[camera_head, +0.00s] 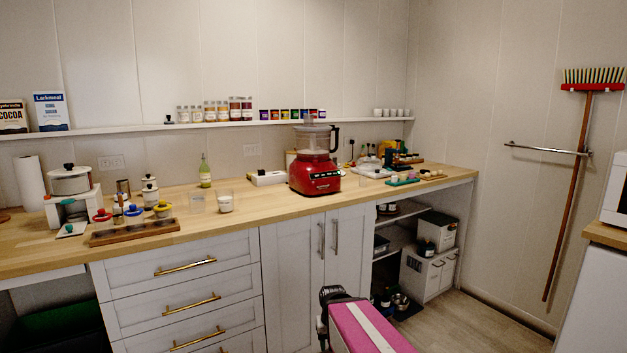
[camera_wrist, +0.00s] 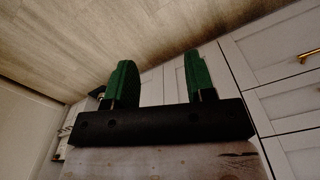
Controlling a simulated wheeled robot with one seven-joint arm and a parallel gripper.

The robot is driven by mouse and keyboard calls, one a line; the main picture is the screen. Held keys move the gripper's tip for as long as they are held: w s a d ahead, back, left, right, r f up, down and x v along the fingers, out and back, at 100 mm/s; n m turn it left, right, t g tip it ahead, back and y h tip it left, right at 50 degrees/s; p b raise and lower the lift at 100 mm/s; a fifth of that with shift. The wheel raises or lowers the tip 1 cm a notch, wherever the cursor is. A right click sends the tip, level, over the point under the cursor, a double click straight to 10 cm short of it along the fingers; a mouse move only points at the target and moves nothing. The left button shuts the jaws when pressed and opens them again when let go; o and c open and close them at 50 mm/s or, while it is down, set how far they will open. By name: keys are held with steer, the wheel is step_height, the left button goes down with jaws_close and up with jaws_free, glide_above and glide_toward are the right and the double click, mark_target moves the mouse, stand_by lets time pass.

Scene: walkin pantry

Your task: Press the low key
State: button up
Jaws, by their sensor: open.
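A red food processor (camera_head: 314,176) with a clear bowl and a black handle stands on the wooden counter, in the middle of the head view. Its front carries a dark panel (camera_head: 325,182) with small marks; I cannot make out which key is the low one. My gripper (camera_wrist: 157,62) shows in the wrist view with its two green fingers apart and nothing between them. It is below the counter, in front of the white cabinets, away from the food processor. The wrist view does not show the food processor.
The wooden counter (camera_head: 245,211) holds jars at left, a white box (camera_head: 267,178) beside the food processor and several small items at right. White drawers (camera_head: 188,288) and cabinet doors with protruding handles are below. Open shelves lie right.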

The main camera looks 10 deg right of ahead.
jaws_close()
stand_by(1.4)
